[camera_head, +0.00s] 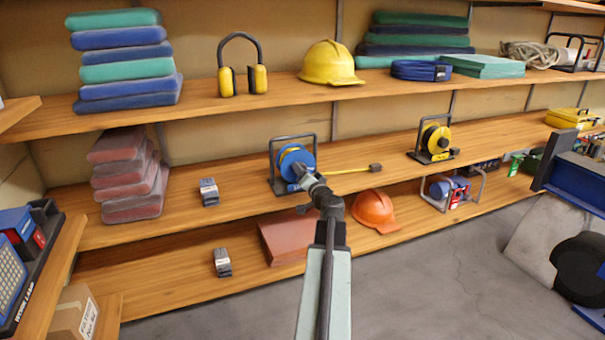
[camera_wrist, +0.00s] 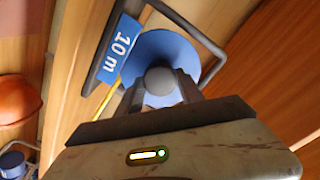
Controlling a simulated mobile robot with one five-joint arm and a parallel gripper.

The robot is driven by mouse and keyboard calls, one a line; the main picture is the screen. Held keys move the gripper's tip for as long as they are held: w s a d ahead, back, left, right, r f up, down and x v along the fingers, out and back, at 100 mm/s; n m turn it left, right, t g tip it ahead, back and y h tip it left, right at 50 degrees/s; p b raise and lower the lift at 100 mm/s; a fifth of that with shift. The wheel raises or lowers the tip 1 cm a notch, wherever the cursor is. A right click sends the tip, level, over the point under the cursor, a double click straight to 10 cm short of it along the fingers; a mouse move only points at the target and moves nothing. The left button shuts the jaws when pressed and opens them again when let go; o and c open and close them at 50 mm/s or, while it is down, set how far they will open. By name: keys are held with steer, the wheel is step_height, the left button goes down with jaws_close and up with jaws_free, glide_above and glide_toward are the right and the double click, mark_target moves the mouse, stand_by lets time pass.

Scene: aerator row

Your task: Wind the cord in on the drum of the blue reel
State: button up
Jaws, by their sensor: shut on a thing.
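The blue reel (camera_head: 289,158) stands in a dark frame on the middle shelf in the head view. Its blue drum side also shows in the wrist view (camera_wrist: 188,52), beside a blue "10 m" label (camera_wrist: 119,48). A yellow cord (camera_head: 342,171) runs out to the right along the shelf and ends in a dark plug (camera_head: 375,168). My gripper (camera_head: 305,178) is at the front of the reel. In the wrist view my gripper (camera_wrist: 160,88) is shut on the grey round knob (camera_wrist: 160,80) in front of the drum. The fingers hide part of the drum.
A yellow reel (camera_head: 436,139) stands farther right on the same shelf. An orange helmet (camera_head: 375,211) and a reddish stack (camera_head: 284,238) sit on the lower shelf below my arm. A small grey item (camera_head: 209,191) lies left of the blue reel, with bare shelf between.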

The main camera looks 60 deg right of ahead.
steer(key=m, duration=0.5)
steer(key=shift+m, duration=0.3)
steer(key=m, duration=0.4)
steer(key=shift+f, duration=0.1)
steer(key=m, duration=0.5)
steer(key=shift+m, duration=2.7)
steer(key=o, duration=1.4)
steer(key=shift+s+a, duration=0.1)
